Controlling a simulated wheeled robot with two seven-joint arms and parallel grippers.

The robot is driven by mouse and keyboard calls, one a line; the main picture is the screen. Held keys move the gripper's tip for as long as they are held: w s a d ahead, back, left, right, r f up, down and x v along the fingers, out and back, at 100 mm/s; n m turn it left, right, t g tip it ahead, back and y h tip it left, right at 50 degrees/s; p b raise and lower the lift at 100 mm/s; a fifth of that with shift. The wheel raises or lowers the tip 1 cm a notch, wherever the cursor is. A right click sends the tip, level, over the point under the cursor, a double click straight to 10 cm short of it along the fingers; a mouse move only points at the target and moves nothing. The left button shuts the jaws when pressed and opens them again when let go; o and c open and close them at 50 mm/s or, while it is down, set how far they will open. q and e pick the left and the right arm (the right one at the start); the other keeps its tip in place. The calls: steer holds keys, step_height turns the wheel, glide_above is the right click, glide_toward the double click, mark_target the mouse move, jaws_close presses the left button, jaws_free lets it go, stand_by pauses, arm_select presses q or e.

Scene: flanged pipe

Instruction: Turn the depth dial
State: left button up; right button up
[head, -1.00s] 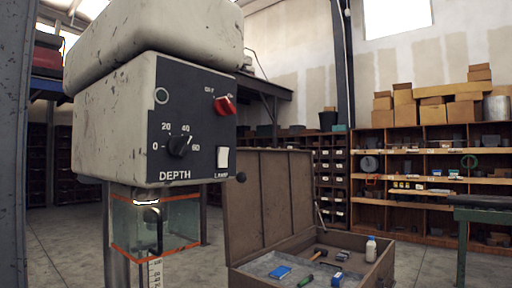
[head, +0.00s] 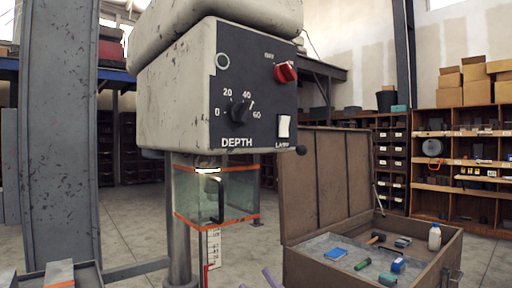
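The depth dial (head: 240,111) is a black knob on the dark front panel (head: 255,88) of a worn, cream-coloured machine head. Its scale reads 0, 20, 40, 60, with DEPTH printed below. The knob's pointer tilts to the upper right, seemingly between 40 and 60. A red switch (head: 286,72) sits at the panel's upper right and a white lamp switch (head: 284,126) at its lower right. Neither of my grippers is clearly in view, and nothing touches the dial.
Below the head is a clear, orange-edged guard (head: 222,196) beside a column (head: 180,225). An open wooden chest (head: 335,266) with tools and a white bottle (head: 434,237) stands at the right. A grey steel post (head: 60,140) rises at the left. Shelves line the back.

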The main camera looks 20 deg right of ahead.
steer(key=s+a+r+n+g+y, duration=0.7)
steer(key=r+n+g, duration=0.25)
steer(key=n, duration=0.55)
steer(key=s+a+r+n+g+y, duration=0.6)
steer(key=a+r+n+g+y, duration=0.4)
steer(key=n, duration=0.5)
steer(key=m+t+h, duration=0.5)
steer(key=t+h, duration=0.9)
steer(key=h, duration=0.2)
glide_toward(249, 111)
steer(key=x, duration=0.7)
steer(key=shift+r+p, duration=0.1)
steer(key=shift+p, duration=0.3)
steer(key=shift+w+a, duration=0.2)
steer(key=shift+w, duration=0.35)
